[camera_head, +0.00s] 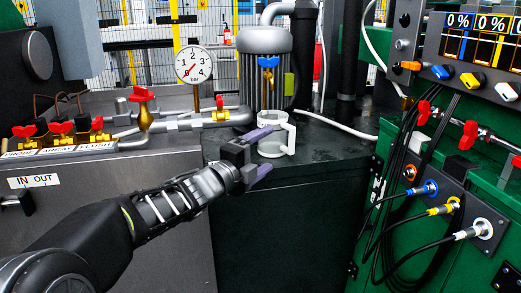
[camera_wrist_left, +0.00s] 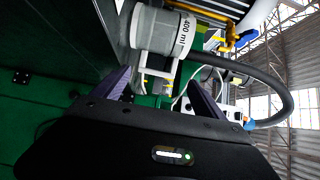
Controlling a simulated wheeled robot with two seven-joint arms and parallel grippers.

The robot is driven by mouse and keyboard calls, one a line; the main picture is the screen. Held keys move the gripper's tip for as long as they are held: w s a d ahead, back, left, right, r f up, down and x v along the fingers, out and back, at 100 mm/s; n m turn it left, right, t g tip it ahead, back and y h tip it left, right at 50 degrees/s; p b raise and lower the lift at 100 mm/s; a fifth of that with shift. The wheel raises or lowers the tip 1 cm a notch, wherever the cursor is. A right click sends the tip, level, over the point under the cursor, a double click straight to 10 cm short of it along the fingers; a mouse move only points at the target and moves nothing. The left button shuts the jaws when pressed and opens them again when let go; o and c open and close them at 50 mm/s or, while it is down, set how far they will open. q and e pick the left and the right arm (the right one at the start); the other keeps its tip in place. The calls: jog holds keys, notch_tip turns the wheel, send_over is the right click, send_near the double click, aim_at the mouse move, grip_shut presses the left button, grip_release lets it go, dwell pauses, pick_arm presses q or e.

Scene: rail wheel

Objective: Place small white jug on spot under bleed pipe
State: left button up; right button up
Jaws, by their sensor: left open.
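The small white jug (camera_head: 290,138) stands on the dark cabinet top, in front of the grey ribbed cylinder. In the left wrist view the jug (camera_wrist_left: 150,28) shows a "400 ml" marking, and its handle points toward my gripper. My left gripper (camera_head: 270,149) is open beside the jug, with its purple fingers spread. In the left wrist view the handle lies between the fingertips of my left gripper (camera_wrist_left: 158,78), and the fingers are not closed on it. A blue-handled valve on a brass pipe (camera_head: 268,75), probably the bleed pipe, hangs on the cylinder's front. My right gripper is not in view.
The ribbed cylinder (camera_head: 249,88) and a dark vertical pipe (camera_head: 350,50) stand behind the jug. A pressure gauge (camera_head: 194,65) and red-handled valves (camera_head: 142,95) are at left. A green panel with cables (camera_head: 440,165) is at right. The cabinet top (camera_head: 335,145) is clear right of the jug.

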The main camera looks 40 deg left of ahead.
pick_arm(q)
jog(key=shift+s+d, duration=0.1)
jog(key=shift+s, duration=0.55)
jog(key=shift+f, duration=0.15)
